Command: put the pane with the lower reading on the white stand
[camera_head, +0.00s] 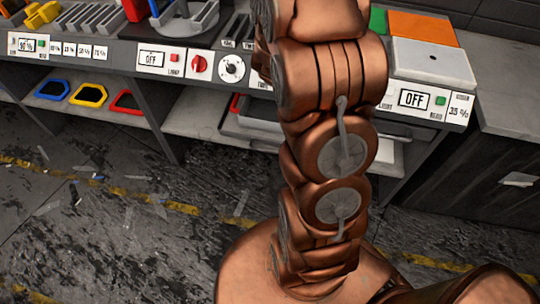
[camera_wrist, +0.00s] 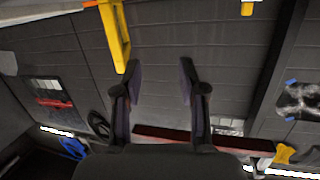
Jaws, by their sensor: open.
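My gripper (camera_wrist: 160,66) is open and empty in the wrist view, with grey wall behind its fingers. In the head view my arm runs out of the top edge, so the gripper is hidden there. Grey slabs that may be the panes (camera_head: 98,18) stand in a row at the upper left of the bench. The left panel display (camera_head: 27,43) seems to read about 90 %, too small to be sure. The middle display (camera_head: 151,58) and the right display (camera_head: 413,99) read OFF. I cannot pick out the white stand with certainty.
A pale flat-topped box (camera_head: 432,62) sits at the right of the bench, before an orange block (camera_head: 424,26). Blue, yellow (camera_head: 88,95) and red frames lie on the lower shelf. A yellow bar (camera_wrist: 115,38) is near the left finger in the wrist view.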

